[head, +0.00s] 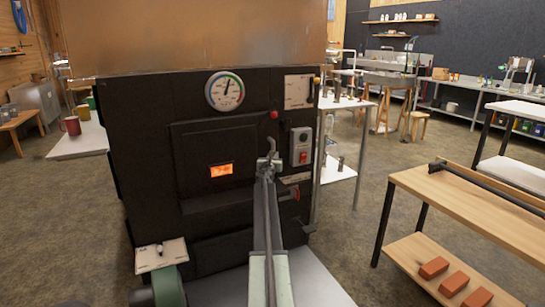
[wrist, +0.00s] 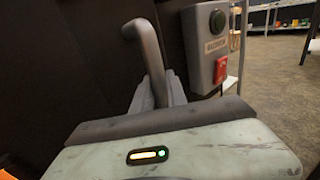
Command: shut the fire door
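The fire door (head: 205,145) is a dark panel on the front of the black evaporator firebox (head: 145,150), with a small glowing orange window (head: 221,170). It looks close to flush with the front; I cannot tell whether a gap remains at its edge. A grey bent handle (head: 271,146) stands at the door's right side; it also shows in the wrist view (wrist: 148,45). My gripper (head: 265,171) is at this handle. In the wrist view its fingers (wrist: 158,93) lie close on both sides of the handle's lower part. The fingertips are partly hidden.
A gauge (head: 225,91) sits above the door. A wooden bench (head: 470,200) with bricks stands at right. Open floor lies between.

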